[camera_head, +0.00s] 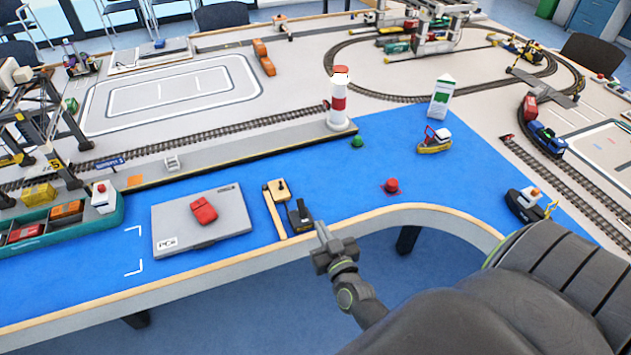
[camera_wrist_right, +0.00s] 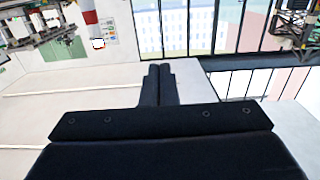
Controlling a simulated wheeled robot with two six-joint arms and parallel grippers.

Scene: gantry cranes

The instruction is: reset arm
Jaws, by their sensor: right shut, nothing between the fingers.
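My right gripper (camera_head: 322,232) shows in the head view at the table's front edge, beside the small wooden stand with black parts. Its fingers are together with nothing between them. In the right wrist view the dark fingers of my right gripper (camera_wrist_right: 160,72) are closed side by side, pointing toward a bright window wall. My right arm comes in from the lower right of the head view. My left gripper is not in the head view.
A grey case (camera_head: 240,236) with a red object (camera_head: 203,211) lies on the blue mat. The wooden stand (camera_head: 272,212), a red buoy (camera_head: 391,186), a yellow boat (camera_head: 434,146), a dark tug (camera_head: 524,204) and a red-white lighthouse (camera_head: 339,104) stand nearby. Open floor lies before the table.

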